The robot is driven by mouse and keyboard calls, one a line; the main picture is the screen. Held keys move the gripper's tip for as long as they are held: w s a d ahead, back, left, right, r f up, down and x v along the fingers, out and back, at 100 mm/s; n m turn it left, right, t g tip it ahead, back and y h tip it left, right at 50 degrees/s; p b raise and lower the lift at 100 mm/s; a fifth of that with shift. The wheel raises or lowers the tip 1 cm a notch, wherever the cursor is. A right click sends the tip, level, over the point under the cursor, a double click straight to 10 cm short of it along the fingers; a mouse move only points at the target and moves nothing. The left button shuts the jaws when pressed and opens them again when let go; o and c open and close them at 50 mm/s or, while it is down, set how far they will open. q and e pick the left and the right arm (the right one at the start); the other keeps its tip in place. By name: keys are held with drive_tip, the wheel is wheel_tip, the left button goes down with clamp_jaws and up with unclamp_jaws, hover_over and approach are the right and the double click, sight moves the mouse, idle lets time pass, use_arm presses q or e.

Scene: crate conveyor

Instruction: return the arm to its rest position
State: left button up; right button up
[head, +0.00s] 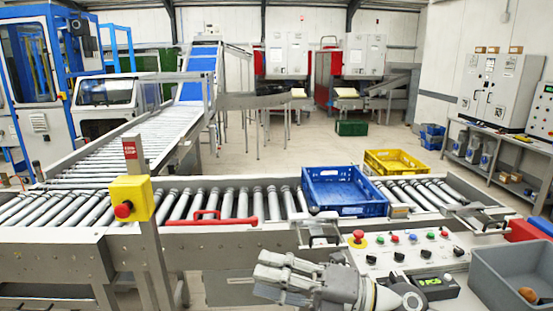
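My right gripper (262,276) is at the bottom centre of the head view, its arm coming in from the lower right. Its fingers point left and look spread apart, with nothing seen between them. It is in front of the conveyor's near rail and to the left of the control panel (405,250). My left gripper is not in view.
A blue crate (345,209) sits on the roller conveyor (235,204), with a yellow crate (397,153) behind it. A red handle (208,222) lies along the near rail. A yellow stop-button box (140,192) stands left. A grey bin (512,262) is at the right.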

drive_tip(key=w+d+m+t+h, duration=0.5)
drive_tip(key=d+m+t+h, duration=0.4)
drive_tip(key=m+t, duration=0.85)
drive_tip(key=s+d+f+m+g+h, duration=0.2)
drive_tip(key=d+f+m+g+h, duration=0.1)
drive_tip(key=d+f+m+h, duration=0.3)
drive_tip(key=s+d+f+m+g+h, duration=0.1)
drive_tip(key=d+f+m+g+h, duration=0.25)
drive_tip(key=f+m, duration=0.45)
drive_tip(key=s+d+f+m+g, duration=0.1)
drive_tip(key=s+f+g, duration=0.5)
drive_tip(key=s+f, duration=0.45)
drive_tip(key=s+d+f+m+g, duration=0.2)
drive_tip(key=s+f+g, duration=0.45)
drive_tip(key=s, duration=0.75)
wheel_tip(320, 180, down, 29)
drive_tip(key=s, duration=0.2)
drive_tip(key=s+d+f+g, duration=0.1)
drive_tip(key=s+d+f, duration=0.1)
drive_tip(key=s+f, duration=1.3)
drive_tip(key=shift+s+d+n, duration=0.4)
drive_tip(key=shift+s+n, duration=0.05)
drive_tip(key=shift+s, duration=0.2)
